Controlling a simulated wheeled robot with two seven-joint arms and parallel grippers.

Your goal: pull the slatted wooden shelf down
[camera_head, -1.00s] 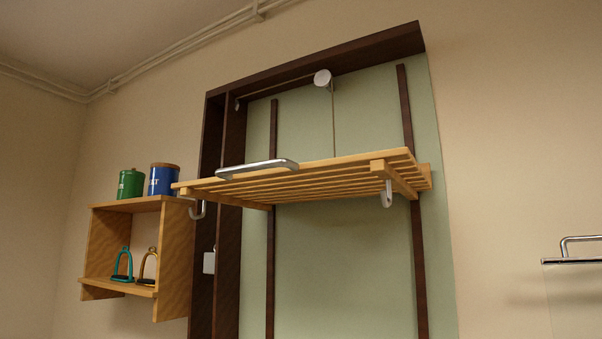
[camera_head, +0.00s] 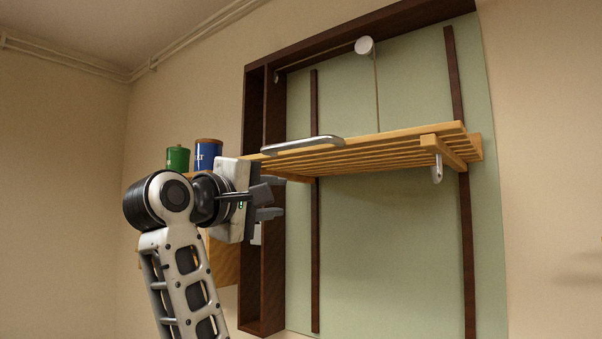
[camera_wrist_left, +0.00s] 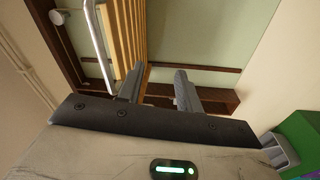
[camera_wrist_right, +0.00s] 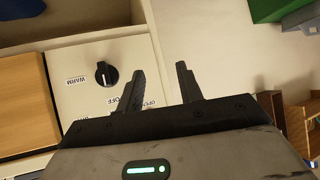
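The slatted wooden shelf (camera_head: 375,153) is up on two dark upright rails. A silver bar handle (camera_head: 303,144) runs along its front edge. My left gripper (camera_head: 270,198) is open and empty, just below and left of the shelf's left end. In the left wrist view, the slats (camera_wrist_left: 131,35) and the handle (camera_wrist_left: 97,45) lie beyond the open fingers, mostly beyond the left one, with nothing clearly between them. My right gripper (camera_wrist_right: 162,82) is open and empty, away from the shelf, and shows only in the right wrist view.
A dark wooden frame (camera_head: 265,240) stands around the green panel. A pulley (camera_head: 365,46) with a cord hangs above the shelf. Green (camera_head: 178,158) and blue (camera_head: 208,153) canisters stand behind my left arm. A panel with a black knob (camera_wrist_right: 106,74) is near my right gripper.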

